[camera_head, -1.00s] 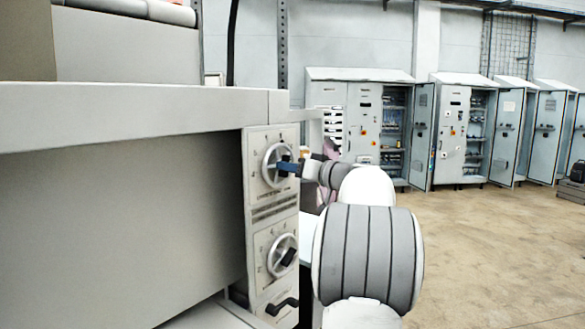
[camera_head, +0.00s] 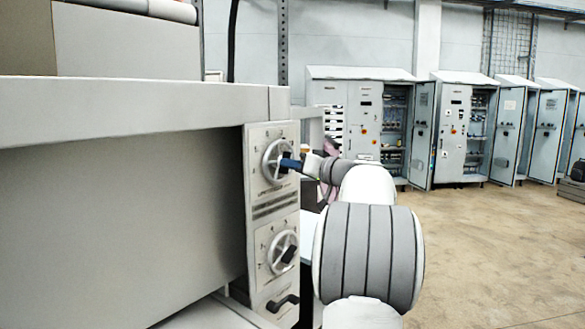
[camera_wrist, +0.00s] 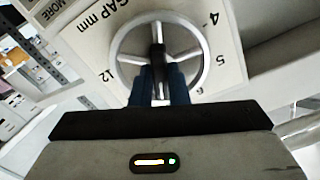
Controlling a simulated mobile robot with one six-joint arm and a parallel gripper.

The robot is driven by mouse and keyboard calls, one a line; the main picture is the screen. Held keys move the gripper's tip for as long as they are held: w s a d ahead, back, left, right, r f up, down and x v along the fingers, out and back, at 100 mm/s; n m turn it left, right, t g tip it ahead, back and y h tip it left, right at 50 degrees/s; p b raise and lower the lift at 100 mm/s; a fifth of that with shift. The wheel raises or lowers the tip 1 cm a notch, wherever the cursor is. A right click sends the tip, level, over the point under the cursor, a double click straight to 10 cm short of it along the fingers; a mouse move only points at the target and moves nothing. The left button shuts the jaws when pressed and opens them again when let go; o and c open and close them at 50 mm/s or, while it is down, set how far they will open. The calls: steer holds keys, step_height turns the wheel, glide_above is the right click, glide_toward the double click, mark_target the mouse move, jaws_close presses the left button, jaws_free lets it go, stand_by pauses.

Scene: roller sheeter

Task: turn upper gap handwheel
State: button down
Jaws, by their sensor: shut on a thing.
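The upper gap handwheel (camera_head: 265,163) is a silver spoked wheel on the upper part of the white panel beside the machine. In the wrist view the handwheel (camera_wrist: 115,48) fills the upper middle, on a dial plate marked "GAP mm" (camera_wrist: 84,40) with numbers around it. A black grip bar (camera_wrist: 158,62) stands across its centre. My gripper (camera_head: 288,163) reaches the wheel from the right. Its blue fingers (camera_wrist: 161,84) are shut on the black bar, one on each side. The fingertips partly hide the bar and the lower rim.
A second, similar handwheel (camera_head: 271,256) with a black grip sits lower on the same panel. A black pull handle (camera_head: 283,303) is below it. The machine's grey beam (camera_head: 130,115) juts out at left. Open floor (camera_head: 490,250) lies at right, before grey cabinets (camera_head: 455,135).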

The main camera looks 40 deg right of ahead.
steer(key=shift+r+m+b, duration=0.1)
steer(key=shift+m+b, duration=0.7)
steer(key=shift+m, duration=6.7)
steer(key=c, duration=1.4)
jaws_free()
